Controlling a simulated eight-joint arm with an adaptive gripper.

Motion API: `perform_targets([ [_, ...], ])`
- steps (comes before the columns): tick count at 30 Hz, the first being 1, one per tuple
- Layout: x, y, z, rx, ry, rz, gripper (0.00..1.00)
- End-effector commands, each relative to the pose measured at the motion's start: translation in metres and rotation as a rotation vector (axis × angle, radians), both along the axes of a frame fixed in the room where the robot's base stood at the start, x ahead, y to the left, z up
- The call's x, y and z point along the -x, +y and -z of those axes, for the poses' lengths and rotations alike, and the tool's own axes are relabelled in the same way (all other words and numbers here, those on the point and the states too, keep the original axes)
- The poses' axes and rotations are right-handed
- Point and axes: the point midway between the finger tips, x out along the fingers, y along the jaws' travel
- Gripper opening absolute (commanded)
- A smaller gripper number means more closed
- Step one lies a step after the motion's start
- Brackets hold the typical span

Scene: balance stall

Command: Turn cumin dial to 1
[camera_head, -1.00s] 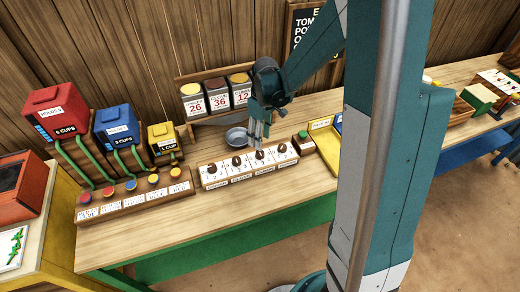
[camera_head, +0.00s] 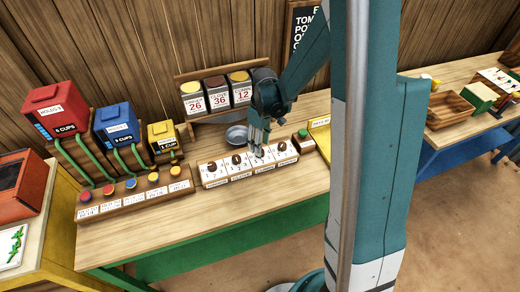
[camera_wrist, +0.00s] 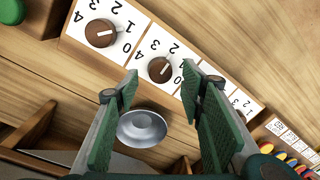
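The third dial from the left in the head view sits above a small label that seems to read cumin, and my gripper (camera_head: 259,150) covers most of it. In the wrist view this brown dial (camera_wrist: 160,69) shows between and beyond my two fingers, with its white pointer aimed up and right, near the 1 and 2 side. I cannot tell the exact number. My gripper (camera_wrist: 168,95) is open, its green pads wide apart with nothing between them. I cannot tell whether a fingertip touches the dial.
Other dials stand close by on the white panel, one at its right end (camera_head: 282,147) and another to the left (camera_head: 236,160). A green button (camera_head: 303,133) stands right of the panel. A metal bowl (camera_head: 236,135) and spice jars (camera_head: 215,91) are behind. Bare wood lies in front.

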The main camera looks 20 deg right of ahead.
Motion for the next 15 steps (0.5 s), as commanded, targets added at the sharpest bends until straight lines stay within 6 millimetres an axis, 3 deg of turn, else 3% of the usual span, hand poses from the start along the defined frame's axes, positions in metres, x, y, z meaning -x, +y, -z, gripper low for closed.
perform_targets([
  [6,0.001,0.001,0.020,0.000,0.000,0.000,0.39],
  [15,0.002,0.002,0.032,0.000,0.000,0.000,0.39],
])
